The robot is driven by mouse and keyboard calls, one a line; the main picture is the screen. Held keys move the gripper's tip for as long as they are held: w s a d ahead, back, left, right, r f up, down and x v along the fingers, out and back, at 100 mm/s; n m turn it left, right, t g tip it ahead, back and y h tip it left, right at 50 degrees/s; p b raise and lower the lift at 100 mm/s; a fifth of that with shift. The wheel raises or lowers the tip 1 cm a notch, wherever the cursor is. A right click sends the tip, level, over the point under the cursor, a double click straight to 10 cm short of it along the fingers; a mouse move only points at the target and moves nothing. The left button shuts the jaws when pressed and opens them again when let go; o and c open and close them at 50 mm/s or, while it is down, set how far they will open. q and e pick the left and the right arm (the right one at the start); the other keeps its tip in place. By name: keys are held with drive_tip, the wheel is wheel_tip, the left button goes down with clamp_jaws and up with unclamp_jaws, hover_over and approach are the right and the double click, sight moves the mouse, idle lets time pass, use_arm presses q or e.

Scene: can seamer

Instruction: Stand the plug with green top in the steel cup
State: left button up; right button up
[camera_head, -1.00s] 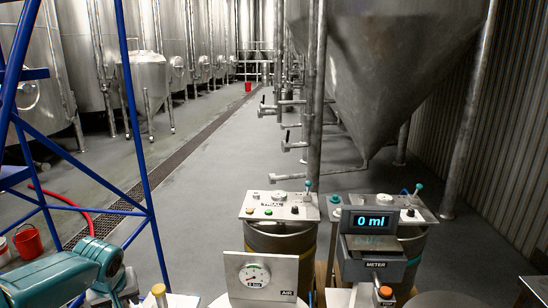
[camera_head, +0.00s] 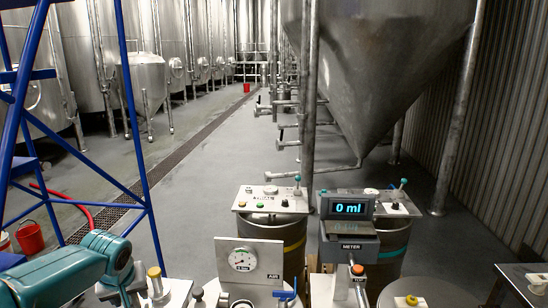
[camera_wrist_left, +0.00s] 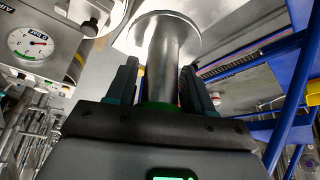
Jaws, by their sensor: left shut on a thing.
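My left gripper (camera_wrist_left: 159,68) is shut on a steel cylindrical plug (camera_wrist_left: 162,72), with one dark finger on each side of it. A green part (camera_wrist_left: 158,106) of the plug shows close to my palm. A wide pale disc (camera_wrist_left: 165,32) shows at the plug's far end; I cannot tell whether it belongs to the plug or lies beyond it. In the head view my teal left arm comes in at lower left, and its fingertips are not clear there. I cannot pick out the steel cup with certainty. My right gripper is not in view.
A yellow-topped post (camera_head: 154,272) stands near my left wrist. A gauge panel (camera_head: 250,260), a meter (camera_head: 350,225) with an orange button and a blue handle (camera_head: 285,295) stand to the right. A blue frame (camera_head: 145,190) rises at left. Open floor lies beyond.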

use_arm(q)
drive_tip(key=s+d+f+m+h, duration=0.2)
drive_tip(key=s+d+f+m, duration=0.3)
drive_tip(key=s+d+f, duration=0.4)
drive_tip(key=s+d, duration=0.2)
drive_tip(key=d, duration=0.2)
drive_tip(key=shift+d+f, duration=0.15)
drive_tip(key=shift+f, duration=0.15)
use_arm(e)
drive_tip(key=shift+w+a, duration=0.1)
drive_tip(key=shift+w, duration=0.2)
